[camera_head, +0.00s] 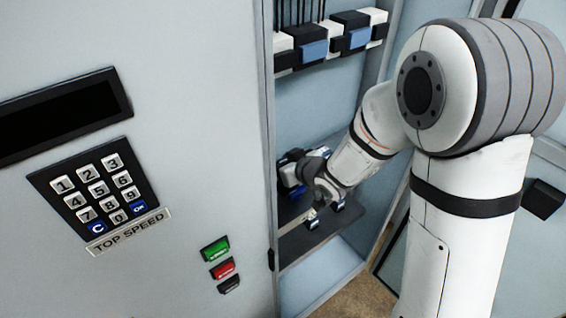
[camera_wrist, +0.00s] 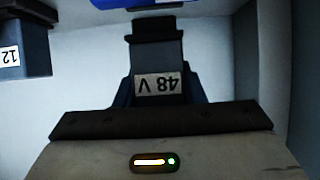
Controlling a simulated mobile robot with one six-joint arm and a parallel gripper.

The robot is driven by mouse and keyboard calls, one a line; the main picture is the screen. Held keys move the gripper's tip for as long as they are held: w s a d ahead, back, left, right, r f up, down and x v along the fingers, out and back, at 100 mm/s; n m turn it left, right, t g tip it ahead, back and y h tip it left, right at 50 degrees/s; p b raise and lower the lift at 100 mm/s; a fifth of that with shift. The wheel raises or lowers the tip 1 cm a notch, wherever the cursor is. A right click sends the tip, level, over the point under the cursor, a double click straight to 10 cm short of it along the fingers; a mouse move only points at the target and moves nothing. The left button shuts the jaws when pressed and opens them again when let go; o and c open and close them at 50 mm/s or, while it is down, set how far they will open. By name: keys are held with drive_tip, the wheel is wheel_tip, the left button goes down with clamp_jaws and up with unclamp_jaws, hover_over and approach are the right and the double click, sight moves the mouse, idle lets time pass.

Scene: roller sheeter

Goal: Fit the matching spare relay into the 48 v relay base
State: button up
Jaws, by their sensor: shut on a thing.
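In the wrist view a dark block with a white 48 V label (camera_wrist: 158,87), upside down in the picture, stands at the middle of my gripper (camera_wrist: 160,60). My gripper is shut on this block, which I take as the 48 V relay. The block's far end is dark and its contacts cannot be made out. In the head view my wrist (camera_head: 328,184) reaches low into the open cabinet, and the held relay cannot be told apart there. The 48 V relay base cannot be picked out by its label.
Another dark block (camera_wrist: 20,45), its label partly readable as 12, is at the wrist view's left edge. Black, white and blue units (camera_head: 313,50) line the upper rail. Small blue-and-white pieces (camera_head: 313,221) are by the lower shelf (camera_head: 300,245). The cabinet door with keypad (camera_head: 97,195) stands left.

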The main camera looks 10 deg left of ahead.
drive_tip(key=shift+f, duration=0.2)
drive_tip(key=shift+f+b, duration=1.25)
drive_tip(key=shift+b, duration=0.1)
drive_tip(key=o, duration=1.1)
drive_tip(key=shift+r, duration=0.1)
drive_tip(key=v, duration=0.7)
drive_tip(key=shift+s+d+r, duration=0.15)
drive_tip(key=shift+s+d, duration=0.1)
drive_tip(key=shift+d, duration=0.05)
